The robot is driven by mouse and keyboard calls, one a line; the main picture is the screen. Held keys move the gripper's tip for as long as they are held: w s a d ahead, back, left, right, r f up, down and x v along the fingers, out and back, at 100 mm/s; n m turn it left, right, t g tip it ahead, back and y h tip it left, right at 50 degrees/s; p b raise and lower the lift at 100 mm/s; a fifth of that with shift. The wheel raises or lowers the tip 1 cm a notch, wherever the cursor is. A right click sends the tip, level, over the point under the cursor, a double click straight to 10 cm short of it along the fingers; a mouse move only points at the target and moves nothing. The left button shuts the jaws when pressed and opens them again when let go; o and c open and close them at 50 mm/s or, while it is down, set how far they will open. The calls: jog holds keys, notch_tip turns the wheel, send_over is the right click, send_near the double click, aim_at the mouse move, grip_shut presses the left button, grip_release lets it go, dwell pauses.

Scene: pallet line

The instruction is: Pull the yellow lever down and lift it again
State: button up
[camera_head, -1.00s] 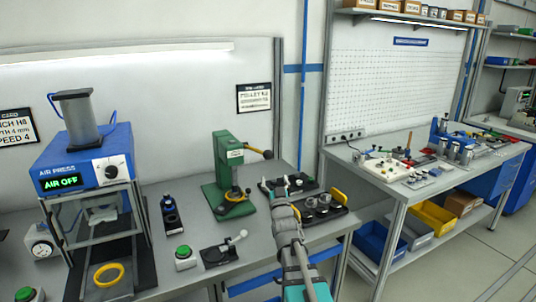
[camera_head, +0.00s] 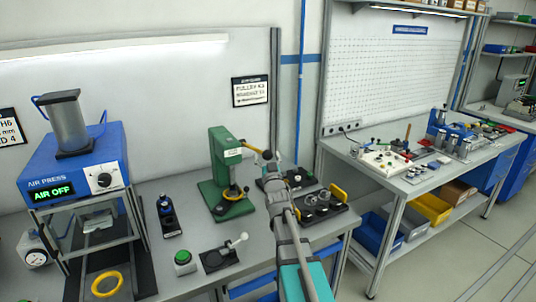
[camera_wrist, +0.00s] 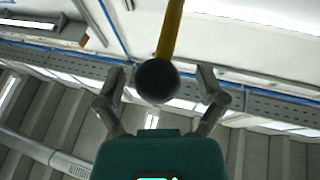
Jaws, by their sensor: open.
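The yellow lever (camera_head: 250,147) sticks out to the right from the top of the green press (camera_head: 226,165). In the wrist view, its yellow rod (camera_wrist: 171,30) comes down from the top edge and ends in a dark ball knob (camera_wrist: 157,82). My gripper (camera_head: 270,164) is at the lever's outer end in the head view. In the wrist view my gripper (camera_wrist: 160,88) is open, with one finger on each side of the knob. Gaps show between the knob and both fingers. In the head view my gripper partly hides the lever's end.
A dark tray (camera_head: 325,224) with round metal parts stands right of the press, close to my arm. The blue air press (camera_head: 75,160) stands at left.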

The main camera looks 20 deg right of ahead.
jog(key=shift+s+d, duration=0.1)
grip_shut()
dwell(0.4)
jog(key=shift+r, duration=0.1)
